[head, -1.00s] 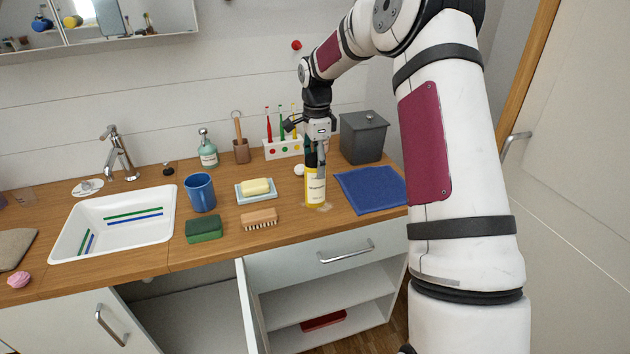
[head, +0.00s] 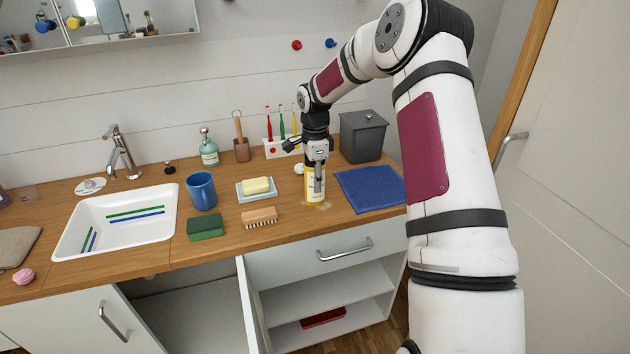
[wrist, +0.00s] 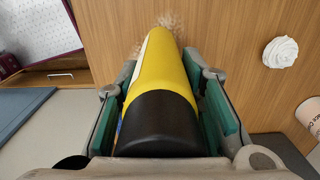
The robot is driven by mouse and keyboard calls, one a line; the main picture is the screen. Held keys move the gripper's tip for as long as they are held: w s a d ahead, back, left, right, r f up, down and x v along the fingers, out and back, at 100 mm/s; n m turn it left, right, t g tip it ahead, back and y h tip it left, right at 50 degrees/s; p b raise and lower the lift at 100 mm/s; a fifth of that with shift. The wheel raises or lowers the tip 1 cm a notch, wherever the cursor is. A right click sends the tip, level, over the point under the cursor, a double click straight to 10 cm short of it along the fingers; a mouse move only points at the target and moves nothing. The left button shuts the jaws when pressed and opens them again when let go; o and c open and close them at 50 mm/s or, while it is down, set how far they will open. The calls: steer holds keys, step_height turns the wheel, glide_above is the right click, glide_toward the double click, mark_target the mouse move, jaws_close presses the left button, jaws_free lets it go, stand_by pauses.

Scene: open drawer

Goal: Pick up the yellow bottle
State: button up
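The yellow bottle (head: 315,198) stands upright on the wooden counter, left of the blue towel. Its upper part is hidden behind my gripper (head: 317,182) in the head view. In the wrist view the bottle (wrist: 165,75) with its black cap (wrist: 158,122) lies between the two green finger pads of my gripper (wrist: 165,105). The fingers are around the bottle's upper part, one on each side. They look open, with narrow gaps beside the bottle; a firm grip does not show.
A blue towel (head: 370,188) and a grey bin (head: 362,136) are right of the bottle. A toothbrush holder (head: 283,149) stands behind it. A soap dish (head: 257,188) and brush (head: 260,217) are left. A white swirled object (wrist: 281,52) lies close by.

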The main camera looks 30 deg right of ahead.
jaws_close()
steer(key=shift+r, duration=0.1)
